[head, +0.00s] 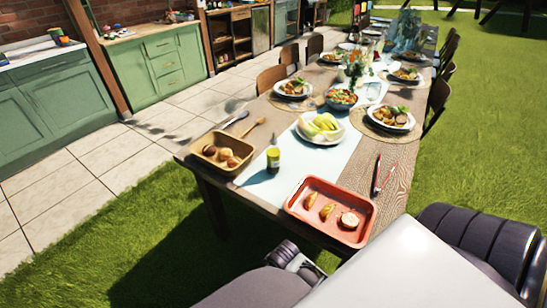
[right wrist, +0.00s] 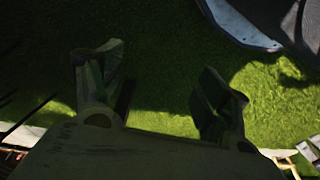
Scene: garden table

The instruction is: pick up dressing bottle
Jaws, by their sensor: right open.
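The dressing bottle (head: 273,158) is small and yellow-green with a dark cap. It stands upright on the pale table runner (head: 254,178) near the table's near end, between the tan bread tray and the red tray. My right gripper (right wrist: 163,65) shows in the right wrist view with its two fingers spread apart and nothing between them. Grass lies beyond the fingers, and the bottle is not in that view.
A tan tray of bread (head: 205,162) stands left of the bottle. A red tray with food (head: 291,207) stands nearer me, with tongs (head: 377,176) to its right. A plate of yellow food (head: 340,134) is behind the bottle. Chairs line the far table; grass (head: 480,170) is open.

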